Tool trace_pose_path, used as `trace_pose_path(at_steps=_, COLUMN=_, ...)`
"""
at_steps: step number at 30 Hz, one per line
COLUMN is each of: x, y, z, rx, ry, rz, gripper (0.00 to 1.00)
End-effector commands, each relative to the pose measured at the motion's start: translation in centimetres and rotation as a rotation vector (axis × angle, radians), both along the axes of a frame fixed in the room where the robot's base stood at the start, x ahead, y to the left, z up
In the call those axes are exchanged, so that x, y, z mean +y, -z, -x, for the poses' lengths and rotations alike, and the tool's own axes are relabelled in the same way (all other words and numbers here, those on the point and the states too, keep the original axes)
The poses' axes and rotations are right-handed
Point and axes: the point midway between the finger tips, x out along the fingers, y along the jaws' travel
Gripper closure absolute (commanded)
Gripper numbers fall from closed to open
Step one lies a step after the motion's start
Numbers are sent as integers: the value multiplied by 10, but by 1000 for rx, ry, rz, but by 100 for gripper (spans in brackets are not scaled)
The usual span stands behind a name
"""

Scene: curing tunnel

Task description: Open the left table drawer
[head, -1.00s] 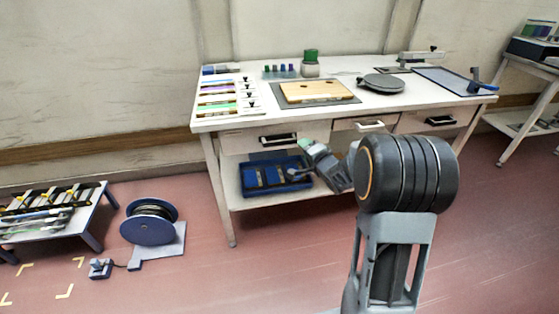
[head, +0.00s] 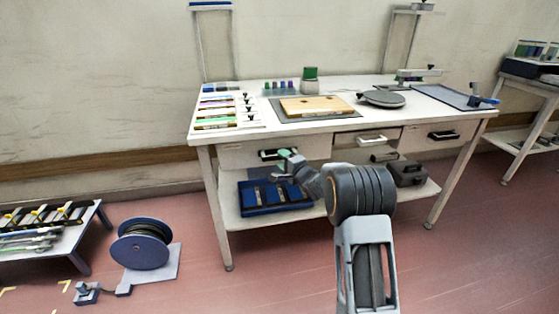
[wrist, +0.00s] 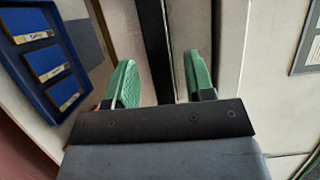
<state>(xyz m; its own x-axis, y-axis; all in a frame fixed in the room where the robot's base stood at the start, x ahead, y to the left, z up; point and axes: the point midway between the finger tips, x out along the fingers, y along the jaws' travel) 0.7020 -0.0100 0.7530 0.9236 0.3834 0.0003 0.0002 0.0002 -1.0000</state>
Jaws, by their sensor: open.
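The left table drawer (head: 236,158) is a pale front under the left part of the tabletop, and it looks closed. Its dark handle (head: 266,154) is partly hidden behind my gripper (head: 288,164), which is at the handle in the head view. In the wrist view, my gripper (wrist: 162,86) has its two green fingertips apart, with a dark vertical strip (wrist: 152,35), apparently the handle area, running between them. Nothing is gripped. I cannot tell whether a finger touches the handle.
The table (head: 215,136) carries a wooden board (head: 316,107) and a round grey plate (head: 384,98). A blue tray (head: 247,208) and grey cases (head: 408,174) sit on its lower shelf. A cable reel (head: 140,244) stands on the floor at left.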

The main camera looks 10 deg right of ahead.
Motion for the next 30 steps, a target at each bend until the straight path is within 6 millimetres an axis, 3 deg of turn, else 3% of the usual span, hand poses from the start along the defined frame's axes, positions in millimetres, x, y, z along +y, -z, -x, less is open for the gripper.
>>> trace_pose_path(at_steps=7, x=8, y=1, z=-19, rx=1, ry=0, rz=1, gripper=51)
trace_pose_path(at_steps=18, x=9, y=0, z=-22, rx=1, ry=1, rz=0, gripper=51)
trace_pose_path(at_steps=30, x=9, y=0, z=-22, rx=1, ry=1, rz=0, gripper=88)
